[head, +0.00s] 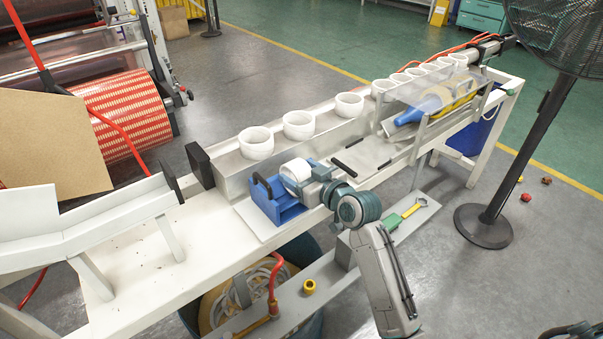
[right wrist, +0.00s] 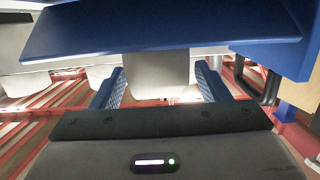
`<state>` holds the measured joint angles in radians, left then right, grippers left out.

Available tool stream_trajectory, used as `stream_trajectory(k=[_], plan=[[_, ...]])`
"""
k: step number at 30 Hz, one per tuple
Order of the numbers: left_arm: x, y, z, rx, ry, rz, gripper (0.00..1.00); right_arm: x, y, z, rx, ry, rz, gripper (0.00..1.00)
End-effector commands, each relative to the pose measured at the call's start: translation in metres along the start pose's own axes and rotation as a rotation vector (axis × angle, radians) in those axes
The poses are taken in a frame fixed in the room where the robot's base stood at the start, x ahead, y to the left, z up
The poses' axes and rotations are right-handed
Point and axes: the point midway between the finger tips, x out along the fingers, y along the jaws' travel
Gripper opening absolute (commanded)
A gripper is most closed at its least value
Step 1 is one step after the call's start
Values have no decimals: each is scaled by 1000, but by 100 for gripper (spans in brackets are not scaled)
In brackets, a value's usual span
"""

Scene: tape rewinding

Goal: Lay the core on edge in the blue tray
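The white core (head: 296,170) is on its side at the right part of the blue tray (head: 268,203), with its round end facing left. My right gripper (head: 312,171) reaches over the tray beside the core. In the right wrist view the core (right wrist: 161,75) shows between the two blue fingers of the right gripper (right wrist: 160,88). Narrow gaps seem to separate it from each finger, so the gripper looks open. A blue tray wall (right wrist: 160,30) hides part of the core there. Whether the core rests on the tray floor is hidden. My left gripper is not in view.
Several white cores (head: 257,143) stand upright in a metal trough (head: 330,137) behind the tray. A black-handled plate (head: 365,160) lies right of the gripper. A white chute (head: 90,225) is at left. A fan stand (head: 483,226) is at right.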

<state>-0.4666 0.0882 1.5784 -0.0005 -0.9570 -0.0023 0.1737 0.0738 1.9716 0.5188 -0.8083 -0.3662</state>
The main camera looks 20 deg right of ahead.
Motion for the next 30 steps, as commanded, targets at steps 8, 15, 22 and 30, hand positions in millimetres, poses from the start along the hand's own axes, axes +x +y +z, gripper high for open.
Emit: stream_trajectory(k=[8, 15, 22, 30], plan=[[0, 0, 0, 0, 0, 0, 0, -2, 0, 0, -1, -1, 0, 69], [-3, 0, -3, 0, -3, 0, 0, -38, 1, 2, -5, -3, 1, 69], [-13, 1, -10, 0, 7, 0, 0, -85, 0, 2, -6, -3, 0, 69], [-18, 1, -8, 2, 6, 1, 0, -107, 0, 0, -1, 0, 0, 69]])
